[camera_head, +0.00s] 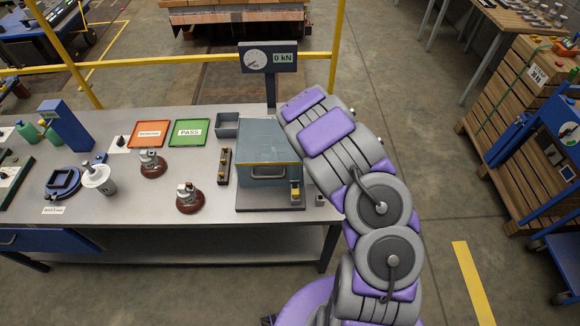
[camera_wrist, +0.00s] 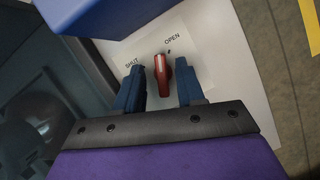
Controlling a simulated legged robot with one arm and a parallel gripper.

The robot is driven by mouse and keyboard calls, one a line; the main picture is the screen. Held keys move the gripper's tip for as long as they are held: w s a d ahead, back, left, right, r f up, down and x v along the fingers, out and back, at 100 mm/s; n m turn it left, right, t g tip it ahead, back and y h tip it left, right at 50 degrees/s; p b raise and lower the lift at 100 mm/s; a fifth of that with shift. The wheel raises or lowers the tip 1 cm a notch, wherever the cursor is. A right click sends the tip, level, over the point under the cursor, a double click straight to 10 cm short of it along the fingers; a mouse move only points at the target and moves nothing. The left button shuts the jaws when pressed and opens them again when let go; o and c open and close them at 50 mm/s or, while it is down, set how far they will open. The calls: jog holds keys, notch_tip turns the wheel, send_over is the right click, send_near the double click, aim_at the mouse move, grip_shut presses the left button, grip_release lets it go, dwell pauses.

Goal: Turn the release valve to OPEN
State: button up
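The release valve's red handle (camera_wrist: 161,78) shows in the wrist view on a white plate (camera_wrist: 215,47) lettered SHUT and OPEN. The handle's pale stripe points up the picture, between the two words. My gripper (camera_wrist: 160,80) is open, with one blue finger on each side of the handle. A gap shows on both sides, so the fingers do not appear to touch it. In the head view my arm covers the valve and my gripper.
A grey-blue press box (camera_head: 268,150) stands on the table (camera_head: 130,226) left of my arm, with a 0 kN gauge (camera_head: 268,57) behind it. Two brown insulators (camera_head: 188,201) and green PASS and orange trays (camera_head: 189,132) sit further left.

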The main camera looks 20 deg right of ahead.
jog(key=shift+s+f+n+b, duration=0.1)
jog(key=shift+f+n+b, duration=0.3)
jog(key=shift+b, duration=2.1)
